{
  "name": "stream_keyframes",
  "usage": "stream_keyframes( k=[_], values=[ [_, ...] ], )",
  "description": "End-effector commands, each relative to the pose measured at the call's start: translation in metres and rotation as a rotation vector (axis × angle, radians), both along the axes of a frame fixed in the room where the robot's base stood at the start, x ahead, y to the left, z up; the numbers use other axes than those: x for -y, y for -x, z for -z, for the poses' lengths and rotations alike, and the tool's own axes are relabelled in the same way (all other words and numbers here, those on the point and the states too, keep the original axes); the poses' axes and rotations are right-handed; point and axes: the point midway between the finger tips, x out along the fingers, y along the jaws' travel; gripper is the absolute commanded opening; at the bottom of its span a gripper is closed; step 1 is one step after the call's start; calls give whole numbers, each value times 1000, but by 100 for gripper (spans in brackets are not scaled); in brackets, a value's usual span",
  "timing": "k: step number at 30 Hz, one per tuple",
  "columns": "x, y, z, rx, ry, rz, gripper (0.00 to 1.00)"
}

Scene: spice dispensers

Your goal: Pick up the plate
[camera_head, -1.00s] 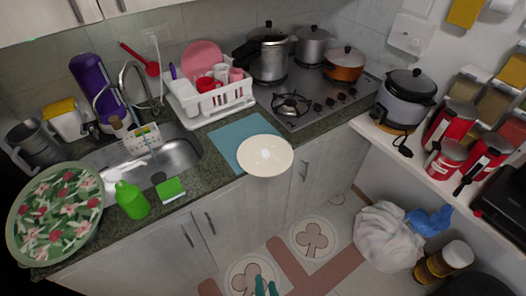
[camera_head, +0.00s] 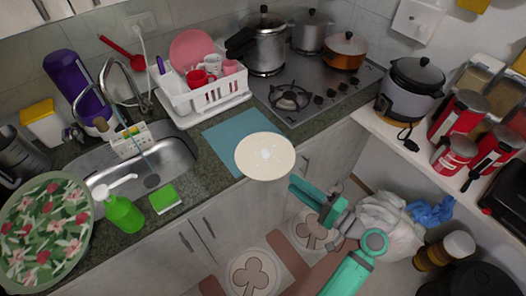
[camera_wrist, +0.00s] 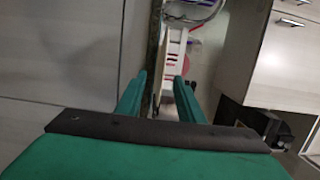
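The round cream plate (camera_head: 265,156) lies at the counter's front edge, partly over a blue mat (camera_head: 238,133). Its front part sticks out past the edge. My teal gripper (camera_head: 298,187) is in front of the counter, to the lower right of the plate and apart from it. In the wrist view my gripper (camera_wrist: 159,92) shows two fingers spread with an empty gap between them. I cannot make out the plate in the wrist view.
A white dish rack (camera_head: 207,105) with a pink plate (camera_head: 192,50) stands behind the mat. The stove (camera_head: 318,80) with pots is at the right. A green bottle (camera_head: 124,214) stands by the sink (camera_head: 160,165). A white bag (camera_head: 390,218) lies on the floor.

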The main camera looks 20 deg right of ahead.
Motion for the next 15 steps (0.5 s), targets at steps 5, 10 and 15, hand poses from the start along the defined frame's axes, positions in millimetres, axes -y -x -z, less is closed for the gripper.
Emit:
stream_keyframes(
  k=[5, 10, 15],
  values=[
    [-5, -11, -5, 10, -4, -12, 34],
    [-17, -33, -5, 9, -3, -10, 34],
    [-25, -44, -5, 9, -2, -8, 34]
  ],
)
